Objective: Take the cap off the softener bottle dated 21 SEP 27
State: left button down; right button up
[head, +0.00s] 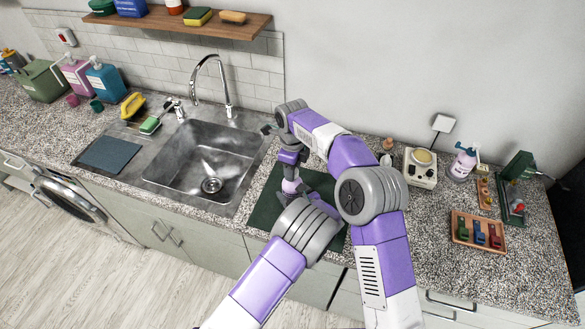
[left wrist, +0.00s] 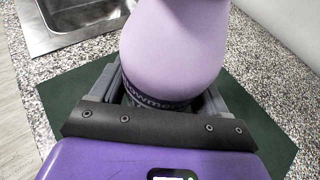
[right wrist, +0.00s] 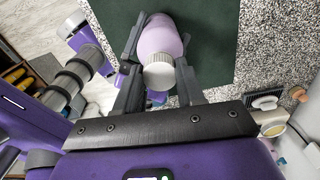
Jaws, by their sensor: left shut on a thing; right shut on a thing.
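A lilac bottle (head: 291,186) stands on the dark green mat (head: 265,212), mostly hidden by my arms in the head view. In the left wrist view its rounded lilac body (left wrist: 172,60) rises between the fingers, with part of a dark label. No date is readable. My left gripper (left wrist: 165,98) is shut on its lower body. From above, the right wrist view shows a ribbed pale grey cap (right wrist: 159,76) in line with the bottle's top. My right gripper (right wrist: 160,82) is shut on that cap. I see no gap between cap and bottle.
The sink (head: 208,165) is left of the mat. At right are a cream appliance (head: 420,170), a lilac pump bottle (head: 463,163) and a wooden tray with coloured pieces (head: 457,236). Pink (head: 76,76) and blue (head: 105,80) bottles stand far left. The counter's front right is clear.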

jog(key=n, duration=0.7)
jog(key=shift+n, duration=0.3)
jog(key=n, duration=1.4)
jog(key=shift+n, duration=0.3)
jog(key=n, duration=0.3)
jog(key=shift+s+n, duration=0.1)
jog(key=shift+n, duration=0.2)
jog(key=n, duration=0.3)
jog(key=shift+n, duration=0.4)
jog(key=n, duration=0.5)
jog(key=shift+n, duration=0.3)
jog(key=n, duration=0.5)
jog(key=shift+r+n, duration=0.1)
jog(key=shift+n, duration=0.2)
jog(key=n, duration=0.5)
jog(key=shift+n, duration=0.3)
jog(key=n, duration=0.4)
jog(key=shift+r, duration=0.1)
